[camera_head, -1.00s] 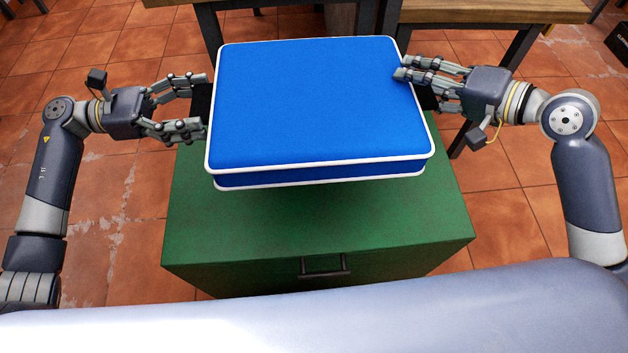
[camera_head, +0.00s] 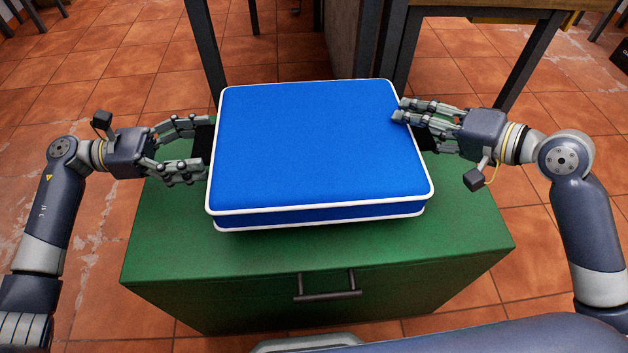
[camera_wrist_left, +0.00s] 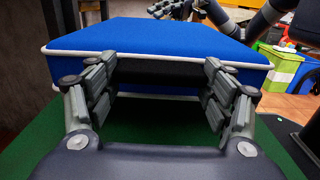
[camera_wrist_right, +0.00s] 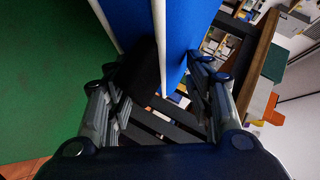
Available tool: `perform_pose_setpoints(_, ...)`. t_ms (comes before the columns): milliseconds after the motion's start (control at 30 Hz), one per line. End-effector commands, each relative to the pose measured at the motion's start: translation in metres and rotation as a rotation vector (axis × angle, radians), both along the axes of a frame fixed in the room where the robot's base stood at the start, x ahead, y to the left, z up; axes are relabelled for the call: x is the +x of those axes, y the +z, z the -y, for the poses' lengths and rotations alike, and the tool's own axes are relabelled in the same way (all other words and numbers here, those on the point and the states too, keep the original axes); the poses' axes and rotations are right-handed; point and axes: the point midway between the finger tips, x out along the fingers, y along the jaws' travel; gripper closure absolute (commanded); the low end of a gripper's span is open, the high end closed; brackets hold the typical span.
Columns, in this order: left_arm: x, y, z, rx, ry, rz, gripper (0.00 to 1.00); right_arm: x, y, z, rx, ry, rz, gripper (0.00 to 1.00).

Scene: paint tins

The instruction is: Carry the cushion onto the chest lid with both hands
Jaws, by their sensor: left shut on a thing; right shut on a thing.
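A blue cushion (camera_head: 318,145) with white piping is level over the green chest lid (camera_head: 455,220). Its front edge is just above the lid in the picture, with a dark shadow beneath; I cannot tell whether it touches. My left gripper (camera_head: 208,147) is shut on the black piece at the cushion's left side, which shows between the fingers in the left wrist view (camera_wrist_left: 155,75). My right gripper (camera_head: 402,117) is shut at the cushion's right side, where a black piece also shows in the right wrist view (camera_wrist_right: 140,78). The cushion hides the lid's middle.
A dark handle (camera_head: 328,286) is on the chest's front. A wooden table (camera_head: 500,45) with dark legs stands behind to the right, and another dark leg (camera_head: 203,50) rises behind the cushion. Tiled floor (camera_head: 90,90) is clear at the left.

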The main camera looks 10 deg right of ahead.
Motion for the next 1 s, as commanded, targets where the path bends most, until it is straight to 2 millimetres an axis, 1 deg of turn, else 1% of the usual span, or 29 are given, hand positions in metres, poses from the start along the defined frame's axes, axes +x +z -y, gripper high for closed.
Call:
perform_pose_setpoints(33, -0.001, 0.001, 0.004, -0.007, -0.009, 0.002, 0.71, -0.003, -0.002, -0.006, -0.001, 0.018, 0.0, 0.98)
perform_pose_setpoints(467, -0.001, 0.0, 0.004, -0.008, -0.008, 0.001, 0.71, -0.003, -0.002, -0.006, -0.001, 0.018, 0.0, 0.98)
perform_pose_setpoints(667, -0.001, -0.006, 0.004, -0.008, -0.008, 0.001, 0.71, -0.003, -0.009, -0.006, -0.001, 0.018, 0.0, 0.98)
perform_pose_setpoints(1000, -0.001, -0.025, 0.004, -0.008, -0.008, 0.001, 0.71, -0.003, -0.028, -0.006, -0.001, 0.018, 0.0, 0.98)
